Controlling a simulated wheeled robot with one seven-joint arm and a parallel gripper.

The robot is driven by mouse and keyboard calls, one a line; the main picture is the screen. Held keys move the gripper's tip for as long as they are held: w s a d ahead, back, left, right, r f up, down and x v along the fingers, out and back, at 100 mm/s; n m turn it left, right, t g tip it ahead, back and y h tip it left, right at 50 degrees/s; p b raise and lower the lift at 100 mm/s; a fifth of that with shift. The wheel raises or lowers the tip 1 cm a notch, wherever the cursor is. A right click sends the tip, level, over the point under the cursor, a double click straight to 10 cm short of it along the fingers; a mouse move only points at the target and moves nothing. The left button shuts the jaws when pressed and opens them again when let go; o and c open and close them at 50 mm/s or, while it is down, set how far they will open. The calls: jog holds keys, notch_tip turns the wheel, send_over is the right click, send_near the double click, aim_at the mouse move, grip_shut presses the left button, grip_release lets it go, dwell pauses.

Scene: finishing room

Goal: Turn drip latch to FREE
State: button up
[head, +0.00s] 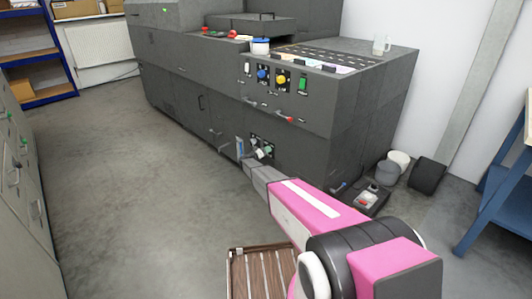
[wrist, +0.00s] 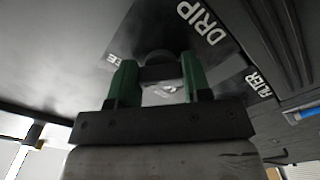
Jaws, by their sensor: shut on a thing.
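The drip latch (wrist: 158,57) is a small dark grey piece on a dark panel. In the wrist view it sits between the green fingers of my gripper (wrist: 156,78), which is shut on it. The word DRIP (wrist: 200,22) is beside it at upper right, and part of a word ending in EE (wrist: 112,58) shows at left. In the head view my gripper (head: 258,155) is at the low panel on the grey machine's front (head: 200,90); the latch cannot be made out there.
A FILTER label (wrist: 258,83) is right of the latch in the wrist view. In the head view a small box with a red part (head: 366,201) and round containers (head: 390,172) are on the floor at right. A slatted wooden piece (head: 262,270) is in front. Open floor lies left.

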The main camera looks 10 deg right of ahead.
jog(key=shift+m, duration=0.6)
jog(key=o, duration=0.9)
jog(key=shift+a, duration=0.1)
jog(key=v, duration=1)
jog(key=shift+s+a, duration=0.25)
jog(key=shift+a, duration=0.05)
